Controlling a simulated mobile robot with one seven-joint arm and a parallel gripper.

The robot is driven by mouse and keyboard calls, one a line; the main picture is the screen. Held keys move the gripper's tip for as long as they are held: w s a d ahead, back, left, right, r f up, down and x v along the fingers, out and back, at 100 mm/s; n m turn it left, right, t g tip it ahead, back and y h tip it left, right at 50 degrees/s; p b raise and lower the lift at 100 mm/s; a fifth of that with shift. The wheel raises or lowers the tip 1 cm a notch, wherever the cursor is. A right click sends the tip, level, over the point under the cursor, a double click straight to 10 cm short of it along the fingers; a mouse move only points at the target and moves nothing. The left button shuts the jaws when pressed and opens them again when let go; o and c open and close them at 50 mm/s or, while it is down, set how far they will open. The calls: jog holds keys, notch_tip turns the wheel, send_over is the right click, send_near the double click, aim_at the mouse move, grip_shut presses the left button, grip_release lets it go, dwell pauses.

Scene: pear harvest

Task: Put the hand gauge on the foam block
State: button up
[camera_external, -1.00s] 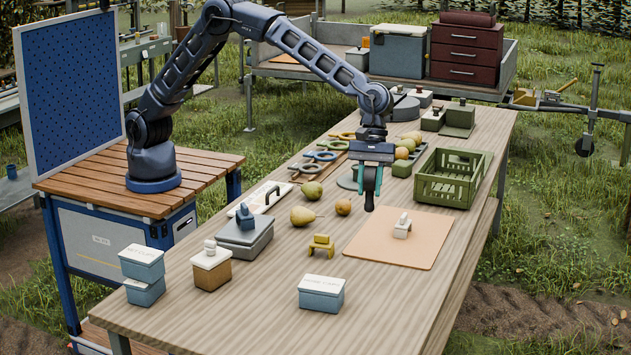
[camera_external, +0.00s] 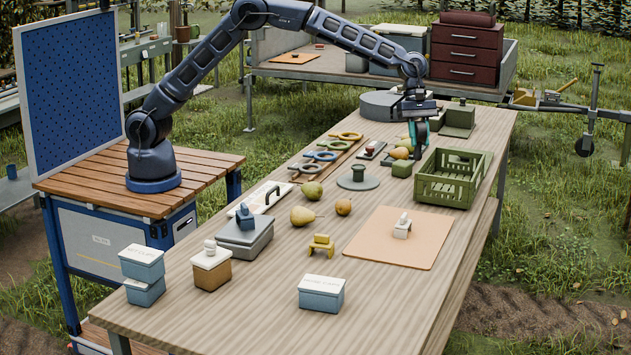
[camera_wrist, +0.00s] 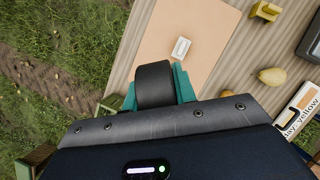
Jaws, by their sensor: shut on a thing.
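My gripper (camera_external: 419,138) is above the far part of the table, behind the green crate. Its teal fingers are shut on a dark, rounded, band-like thing, which appears to be the hand gauge (camera_wrist: 154,84); it also shows in the external view (camera_external: 421,132). It is held clear of the tabletop. I cannot tell for sure which thing is the foam block.
The green slatted crate (camera_external: 423,188) stands near the right edge. Fruit (camera_external: 399,153) lies close below my gripper. Several coloured rings (camera_external: 327,156) lie to the left, near a round grey disc (camera_external: 357,182). An orange mat (camera_external: 370,240) bears a small white piece (camera_external: 402,227).

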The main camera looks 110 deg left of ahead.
jog(key=s+a+r+n+t+y, duration=0.1)
jog(key=s+a+n, duration=0.15)
jog(key=a, duration=0.85)
jog(key=s+a+r+n, duration=0.1)
jog(key=s+a, duration=0.2)
jog(key=a, duration=0.9)
jog(key=n, duration=0.3)
send_over(404, 163)
jog(key=shift+t+y, duration=0.3)
jog(key=shift+y, duration=0.1)
jog(key=f, duration=1.8)
jog(key=shift+s+a+f, duration=0.1)
jog(key=shift+a+f, duration=0.1)
jog(key=shift+f, duration=0.2)
jog(key=shift+f, duration=0.15)
jog(key=o, duration=1.1)
jog(key=shift+c, duration=0.2)
jog(key=v, duration=1.2)
